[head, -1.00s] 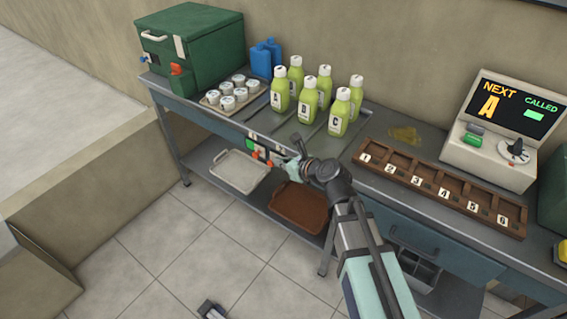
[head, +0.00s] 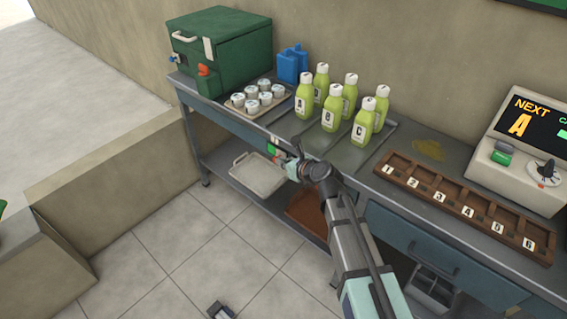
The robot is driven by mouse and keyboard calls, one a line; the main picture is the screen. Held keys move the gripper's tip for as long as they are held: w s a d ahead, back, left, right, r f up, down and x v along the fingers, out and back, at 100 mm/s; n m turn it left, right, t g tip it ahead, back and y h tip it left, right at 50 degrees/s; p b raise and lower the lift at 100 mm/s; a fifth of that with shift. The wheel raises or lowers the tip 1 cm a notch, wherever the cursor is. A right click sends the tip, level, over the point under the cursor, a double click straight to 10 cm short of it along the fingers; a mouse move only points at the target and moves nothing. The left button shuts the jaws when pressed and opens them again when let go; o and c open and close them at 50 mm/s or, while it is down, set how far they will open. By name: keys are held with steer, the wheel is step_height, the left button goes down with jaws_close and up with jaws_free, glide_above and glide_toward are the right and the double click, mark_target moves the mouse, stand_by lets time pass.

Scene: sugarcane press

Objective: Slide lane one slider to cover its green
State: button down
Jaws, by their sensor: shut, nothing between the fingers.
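A small panel (head: 274,148) with green and red patches is on the front edge of the steel table, just left of my gripper. Its green patch shows at the left end, with a red patch close to the right of it. The sliders are too small to tell apart, and part of the panel is hidden by my gripper. My gripper (head: 291,167) is shut and empty at the table's front edge, below the bottles. I cannot tell whether it touches the panel.
Several green bottles (head: 333,107) stand in lanes above the panel. Left are a tray of cups (head: 257,98) and a green box (head: 226,55). Right are a numbered wooden rack (head: 464,207) and a display unit (head: 519,150). A pale tray (head: 257,175) lies on the lower shelf.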

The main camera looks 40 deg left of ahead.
steer(key=a+p, duration=0.2)
steer(key=a, duration=0.1)
steer(key=a+p, duration=0.1)
steer(key=p, duration=0.1)
steer(key=shift+w+a+r, duration=0.25)
steer(key=shift+a, duration=0.1)
steer(key=shift+a+f, duration=0.2)
steer(key=shift+a, duration=0.15)
steer(key=p+v, duration=0.2)
steer(key=v, duration=1.2)
steer(key=shift+s+d, duration=0.1)
